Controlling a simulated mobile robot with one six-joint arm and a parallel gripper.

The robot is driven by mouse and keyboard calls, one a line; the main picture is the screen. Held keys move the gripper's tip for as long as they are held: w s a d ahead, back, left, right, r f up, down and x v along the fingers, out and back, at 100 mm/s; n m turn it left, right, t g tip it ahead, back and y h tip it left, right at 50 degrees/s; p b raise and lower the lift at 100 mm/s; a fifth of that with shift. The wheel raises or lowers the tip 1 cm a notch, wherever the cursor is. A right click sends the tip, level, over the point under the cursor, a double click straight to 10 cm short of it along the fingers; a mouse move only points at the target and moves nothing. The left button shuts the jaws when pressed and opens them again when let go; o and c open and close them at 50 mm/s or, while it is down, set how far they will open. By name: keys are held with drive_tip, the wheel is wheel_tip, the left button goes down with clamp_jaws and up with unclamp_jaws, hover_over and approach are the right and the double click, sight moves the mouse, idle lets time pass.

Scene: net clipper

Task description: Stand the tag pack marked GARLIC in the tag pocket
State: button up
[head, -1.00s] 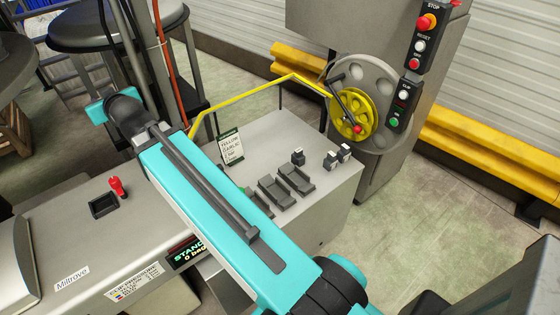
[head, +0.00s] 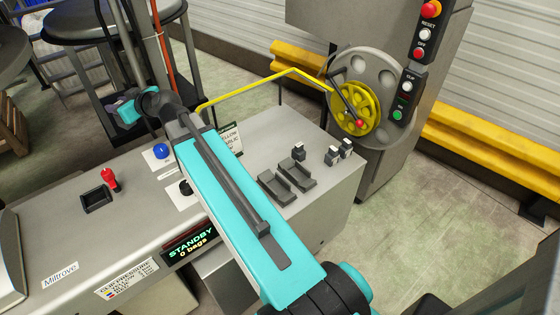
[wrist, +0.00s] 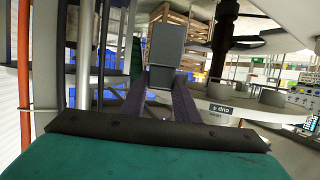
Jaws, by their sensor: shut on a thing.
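In the wrist view my gripper (wrist: 160,92) is shut on a dark grey block-shaped pack (wrist: 165,48), held upright between the two dark fingers. No marking is readable on the face turned to me, so I cannot tell whether it is the GARLIC pack. A white card (head: 231,137) with a list of words, partly covered by my arm, stands on the machine top. Two dark open trays (head: 297,173) lie right of my arm. I cannot identify the tag pocket.
Small dark blocks with pale tops (head: 332,156) stand near the right edge of the machine top (head: 322,185). A red knob (head: 109,180) and a blue knob (head: 161,151) stand to the left. A yellow bar (head: 245,89) and crank wheel (head: 355,107) are behind.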

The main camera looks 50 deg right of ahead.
drive_tip(key=s+d+f+b, duration=0.2)
drive_tip(key=d+f+b, duration=0.25)
drive_tip(key=d, duration=0.55)
drive_tip(key=s+d+f+h+b, duration=0.1)
drive_tip(key=d+f+b, duration=0.4)
drive_tip(key=d, duration=0.5)
drive_tip(key=s+d+f+b, duration=0.25)
drive_tip(key=d+b, duration=0.35)
drive_tip(key=d, duration=0.4)
drive_tip(key=s+d+f+m+h+b, duration=0.1)
drive_tip(key=s+d+f+b, duration=0.2)
drive_tip(key=s+d, duration=0.2)
drive_tip(key=s+d+f+m+h+b, duration=0.2)
drive_tip(key=s+d+f+b, duration=0.1)
drive_tip(key=d, duration=0.8)
drive_tip(key=s+d+f+m+h+b, duration=0.1)
drive_tip(key=s+d+f+b, duration=0.2)
drive_tip(key=s+d+b, duration=0.2)
drive_tip(key=s+d, duration=0.2)
drive_tip(key=d, duration=0.2)
drive_tip(key=shift+s+f+t+h, duration=0.15)
drive_tip(key=shift+f+t+h, duration=0.15)
drive_tip(key=shift+f, duration=0.1)
drive_tip(key=shift+d, duration=0.1)
wheel_tip(320, 180, down, 6)
drive_tip(key=shift+f+b, duration=0.15)
drive_tip(key=shift+b, duration=0.3)
drive_tip(key=shift+f, duration=1.85)
drive_tip(key=shift+f+b, duration=0.15)
drive_tip(key=shift+b, duration=0.35)
